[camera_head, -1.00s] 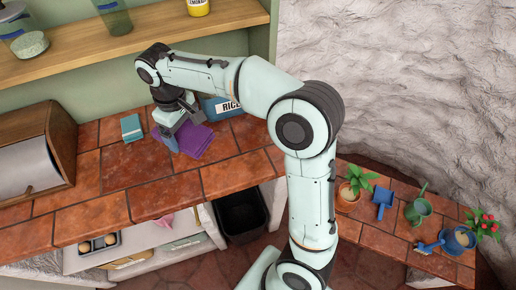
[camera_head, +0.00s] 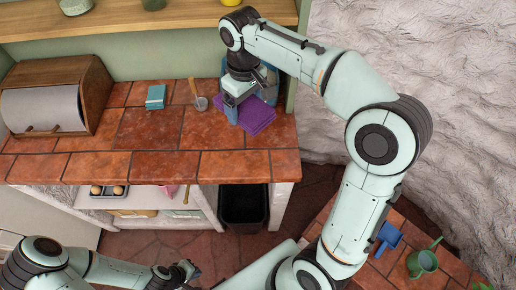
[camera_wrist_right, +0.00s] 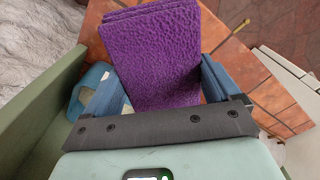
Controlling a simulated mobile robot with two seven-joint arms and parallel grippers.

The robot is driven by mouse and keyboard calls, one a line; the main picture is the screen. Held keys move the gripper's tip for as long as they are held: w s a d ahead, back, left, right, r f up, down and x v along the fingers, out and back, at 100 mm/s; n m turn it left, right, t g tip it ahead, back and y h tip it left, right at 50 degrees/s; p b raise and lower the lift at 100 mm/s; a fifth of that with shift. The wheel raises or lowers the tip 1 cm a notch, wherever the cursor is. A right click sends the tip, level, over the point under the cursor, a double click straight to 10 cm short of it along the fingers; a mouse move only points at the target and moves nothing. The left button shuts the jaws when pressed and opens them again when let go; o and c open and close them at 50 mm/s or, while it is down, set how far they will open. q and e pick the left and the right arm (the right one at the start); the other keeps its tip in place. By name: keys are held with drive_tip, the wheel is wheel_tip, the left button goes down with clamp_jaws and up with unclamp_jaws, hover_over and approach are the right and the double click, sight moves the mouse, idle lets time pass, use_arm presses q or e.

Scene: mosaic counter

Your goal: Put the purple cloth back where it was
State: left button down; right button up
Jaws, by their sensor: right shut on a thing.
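The purple cloth (camera_head: 258,115) is a folded stack at the right end of the tiled counter. It also fills the middle of the right wrist view (camera_wrist_right: 155,55). My right gripper (camera_head: 235,108) is shut on the cloth, with its blue fingers on either side in the wrist view. I cannot tell whether the cloth rests on the tiles or hangs just above them. My left gripper (camera_head: 190,270) is low at the bottom of the head view, away from the counter. Its fingers are too small to read.
A teal box (camera_head: 156,97) and a small ladle-like utensil (camera_head: 199,98) stand left of the cloth. A wooden bread box (camera_head: 95,85) is at the far left. A blue box (camera_head: 270,78) is mostly hidden behind my right arm. The counter's front middle is clear.

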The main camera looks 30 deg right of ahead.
drive_tip(key=shift+s+f, duration=0.1)
drive_tip(key=shift+f, duration=0.05)
drive_tip(key=b, duration=0.2)
hover_over(250, 152)
wheel_tip(250, 152, down, 15)
drive_tip(key=shift+r, duration=0.1)
use_arm(q)
drive_tip(key=shift+s+f+b, duration=0.3)
drive_tip(key=shift+s+f, duration=1.3)
drive_tip(key=shift+f, duration=0.1)
use_arm(e)
drive_tip(key=shift+f, duration=2.4)
drive_tip(key=shift+f, duration=0.25)
drive_tip(key=o, duration=0.7)
use_arm(q)
drive_tip(key=shift+s+f, duration=0.1)
drive_tip(key=shift+f, duration=0.05)
use_arm(e)
drive_tip(key=shift+o, duration=0.2)
drive_tip(key=shift+r, duration=0.1)
